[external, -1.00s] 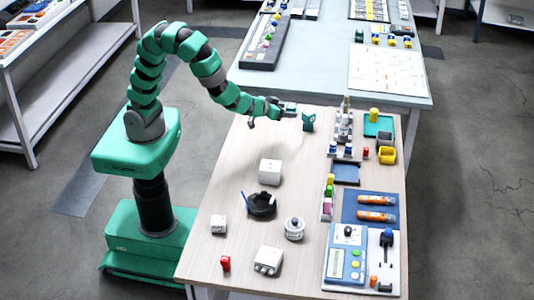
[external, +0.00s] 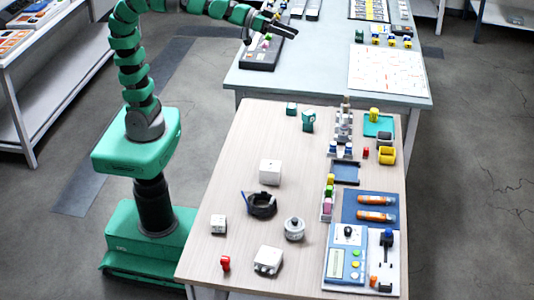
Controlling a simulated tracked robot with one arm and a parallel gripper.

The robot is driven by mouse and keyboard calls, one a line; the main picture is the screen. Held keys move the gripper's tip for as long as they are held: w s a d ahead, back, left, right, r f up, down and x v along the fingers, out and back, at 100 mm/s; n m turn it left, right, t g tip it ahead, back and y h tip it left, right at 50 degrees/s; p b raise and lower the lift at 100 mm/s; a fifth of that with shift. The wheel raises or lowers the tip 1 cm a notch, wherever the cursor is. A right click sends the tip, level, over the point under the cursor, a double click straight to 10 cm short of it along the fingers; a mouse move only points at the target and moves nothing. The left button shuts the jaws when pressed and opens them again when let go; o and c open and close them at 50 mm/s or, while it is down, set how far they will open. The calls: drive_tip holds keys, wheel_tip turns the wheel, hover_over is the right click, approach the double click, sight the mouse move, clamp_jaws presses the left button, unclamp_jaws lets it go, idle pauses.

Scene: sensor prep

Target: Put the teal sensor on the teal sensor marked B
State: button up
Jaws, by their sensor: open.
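A small teal sensor (external: 291,109) stands near the far edge of the wooden table. A larger-looking teal sensor (external: 308,121) with a pale mark on it stands just to its right and nearer the camera, apart from it. The marks are too small to read, so I cannot tell which one is B. My gripper (external: 288,30) is open and empty, raised high and away from both, in front of the back table in the picture.
A white box (external: 270,172), a black round holder (external: 262,204) and a grey round part (external: 294,229) stand mid-table. A teal tray (external: 378,125), a yellow bin (external: 387,155) and a blue device (external: 347,252) line the right. The table's left far part is clear.

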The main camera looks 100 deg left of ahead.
drive_tip(key=s+a+r, duration=0.3)
drive_tip(key=s+r, duration=0.3)
drive_tip(key=r, duration=0.1)
drive_tip(key=s+a+r+m+y, duration=0.1)
drive_tip(key=s+a+r, duration=0.2)
drive_tip(key=s+r, duration=0.3)
drive_tip(key=shift+s+r+m+t+y, duration=0.2)
drive_tip(key=shift+r+m+t+y, duration=0.1)
drive_tip(key=shift+r, duration=0.15)
drive_tip(key=shift+a, duration=0.1)
